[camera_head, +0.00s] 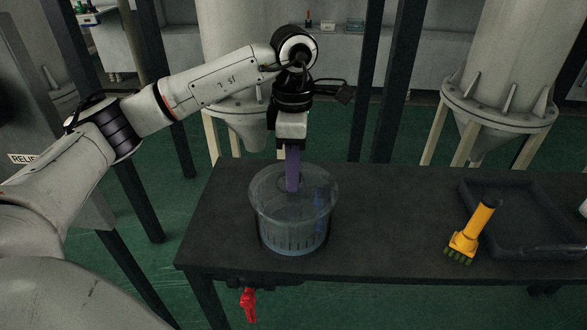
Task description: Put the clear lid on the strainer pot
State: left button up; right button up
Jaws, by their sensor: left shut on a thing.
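The strainer pot (292,236) is a see-through, bluish round vessel with slots low in its wall. It stands upright on the dark table, left of the middle. The clear lid (268,184) shows as a faint transparent disc at the pot's mouth. I cannot tell whether it rests fully on the rim or is slightly above it. My left gripper (292,186) points straight down over the middle of the pot, its purple fingers shut on the lid. The fingers hide the part of the lid that they grip. My right gripper is not in view.
The dark table (385,215) is clear between the pot and a black tray (545,247) at the right. A yellow brush (474,230) with green bristles leans at the tray's left side. A red handle (248,303) hangs below the table's front edge. Dark posts and large vessels stand behind.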

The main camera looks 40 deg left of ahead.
pick_arm(q)
jog(key=shift+f, duration=0.3)
jog(key=o, duration=1)
notch_tip(320, 180, up, 10)
jog(key=shift+r+p, duration=0.2)
jog(key=shift+p, duration=0.1)
